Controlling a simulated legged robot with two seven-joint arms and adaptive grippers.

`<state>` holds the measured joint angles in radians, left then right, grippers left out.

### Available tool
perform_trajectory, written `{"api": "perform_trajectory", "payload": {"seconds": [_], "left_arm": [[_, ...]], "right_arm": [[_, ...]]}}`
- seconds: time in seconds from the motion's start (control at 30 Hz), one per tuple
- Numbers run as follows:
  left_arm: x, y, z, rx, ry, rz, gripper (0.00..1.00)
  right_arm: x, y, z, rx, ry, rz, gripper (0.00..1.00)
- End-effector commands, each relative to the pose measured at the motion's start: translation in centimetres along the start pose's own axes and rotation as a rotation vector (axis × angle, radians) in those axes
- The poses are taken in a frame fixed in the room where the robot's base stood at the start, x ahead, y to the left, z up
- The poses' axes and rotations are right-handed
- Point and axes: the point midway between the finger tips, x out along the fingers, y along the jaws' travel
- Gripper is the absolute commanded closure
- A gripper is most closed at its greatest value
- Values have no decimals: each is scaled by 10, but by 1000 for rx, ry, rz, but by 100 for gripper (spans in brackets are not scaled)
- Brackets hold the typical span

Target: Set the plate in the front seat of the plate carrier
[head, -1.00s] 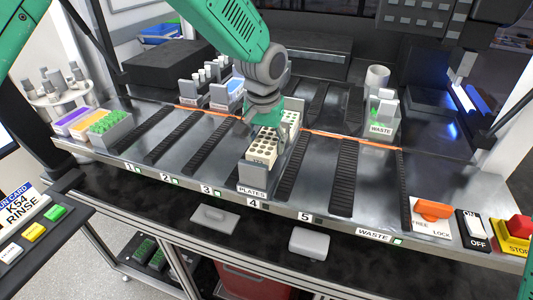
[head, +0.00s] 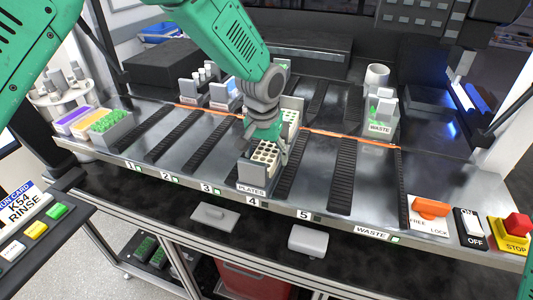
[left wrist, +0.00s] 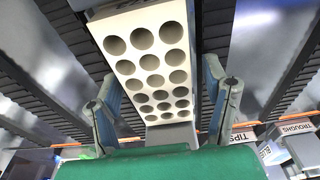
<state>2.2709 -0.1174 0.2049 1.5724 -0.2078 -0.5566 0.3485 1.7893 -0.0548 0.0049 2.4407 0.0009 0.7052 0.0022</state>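A white plate (head: 265,153) with round wells sits in the front part of the plate carrier (head: 252,186), which is labelled PLATES, at slot 4. My left gripper (head: 266,140) is low over it, its fingers straddling the carrier's sides. In the left wrist view the white well block (left wrist: 155,60) lies between the two fingers of my left gripper (left wrist: 160,95). They look open, with a narrow gap at each side; contact is hard to judge. The green palm hides the lower part of that view. Another white plate (head: 291,116) shows behind the gripper. My right gripper is not in view.
Tip and trough carriers (head: 222,98) stand at the back left, a tray of coloured items (head: 100,125) at the far left, a WASTE carrier (head: 381,118) at the right. Dark rails beside the carrier are clear. Control switches (head: 472,225) line the front right.

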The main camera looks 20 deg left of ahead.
Motion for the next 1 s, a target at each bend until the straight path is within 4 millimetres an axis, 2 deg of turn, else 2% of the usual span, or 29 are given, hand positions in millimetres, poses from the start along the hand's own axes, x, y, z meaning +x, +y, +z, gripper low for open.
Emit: {"api": "perform_trajectory", "payload": {"seconds": [0.17, 0.4, 0.6, 0.77, 1.0], "left_arm": [[-20, 0, -2, 1, 5, 1, 32], [-72, 0, -2, -1, 6, 2, 32], [-106, -1, -2, 0, 5, 2, 32], [-118, 0, -2, 0, 3, 1, 32], [-120, 0, -1, 0, 2, 1, 32]], "right_arm": [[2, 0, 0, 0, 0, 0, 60], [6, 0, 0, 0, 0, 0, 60], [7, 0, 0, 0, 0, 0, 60], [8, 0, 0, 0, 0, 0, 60], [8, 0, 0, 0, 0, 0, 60]]}}
